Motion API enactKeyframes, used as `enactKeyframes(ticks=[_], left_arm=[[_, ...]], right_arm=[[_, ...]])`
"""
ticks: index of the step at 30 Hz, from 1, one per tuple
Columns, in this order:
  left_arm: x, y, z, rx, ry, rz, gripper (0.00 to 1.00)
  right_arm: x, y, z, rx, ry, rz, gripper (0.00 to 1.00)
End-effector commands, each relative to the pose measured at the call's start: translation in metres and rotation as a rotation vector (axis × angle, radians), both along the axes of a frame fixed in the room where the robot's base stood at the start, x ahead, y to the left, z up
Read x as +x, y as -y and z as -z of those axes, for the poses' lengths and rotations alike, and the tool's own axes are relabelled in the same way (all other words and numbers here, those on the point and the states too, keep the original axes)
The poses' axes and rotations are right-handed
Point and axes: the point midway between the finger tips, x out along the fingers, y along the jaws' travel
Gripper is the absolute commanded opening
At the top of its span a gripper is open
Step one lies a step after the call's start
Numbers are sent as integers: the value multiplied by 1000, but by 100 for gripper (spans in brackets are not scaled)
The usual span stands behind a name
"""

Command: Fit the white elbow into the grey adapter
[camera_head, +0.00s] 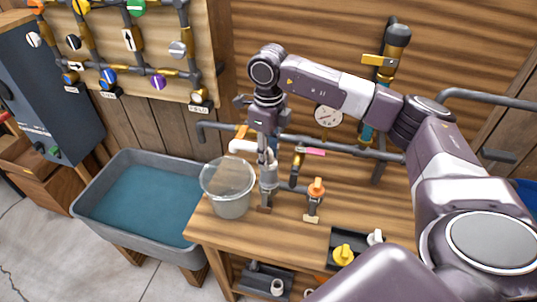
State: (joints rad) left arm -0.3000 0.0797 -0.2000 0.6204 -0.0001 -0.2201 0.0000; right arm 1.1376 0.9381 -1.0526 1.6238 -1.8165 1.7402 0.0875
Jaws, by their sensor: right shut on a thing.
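The white elbow (243,146) is in my right gripper (264,149), above the workbench. One arm of the elbow points left, over the clear bucket. The gripper is shut on it, and its fingers hide part of it. The grey adapter (268,178) stands upright on the bench directly below the gripper, beside the bucket's right side. The elbow's lower end is at or just above the adapter's top. I cannot tell whether it is seated. My left gripper is not in view.
The clear bucket (228,192) stands near the bench's left edge. An orange-handled valve (316,188) and a pink-marked pipe (312,152) are to the right. A dark tray (345,240) holds yellow and white parts in front. A water tub (145,205) is at left.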

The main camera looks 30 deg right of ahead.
Motion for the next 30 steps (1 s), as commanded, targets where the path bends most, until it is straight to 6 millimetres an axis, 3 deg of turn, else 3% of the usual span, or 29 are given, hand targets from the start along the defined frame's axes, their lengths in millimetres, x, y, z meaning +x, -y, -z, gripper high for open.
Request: enactKeyframes(ticks=[5, 6, 11, 22, 30], left_arm=[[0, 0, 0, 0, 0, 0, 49], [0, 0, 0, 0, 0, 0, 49], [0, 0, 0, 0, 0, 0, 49], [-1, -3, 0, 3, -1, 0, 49], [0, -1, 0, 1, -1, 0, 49]], right_arm=[[0, 0, 0, 0, 1, 0, 4], [0, 0, 0, 0, 1, 0, 33], [0, 0, 0, 0, 1, 0, 51], [1, 0, -5, 1, 2, 0, 52], [2, -1, -54, 2, 6, 0, 52]])
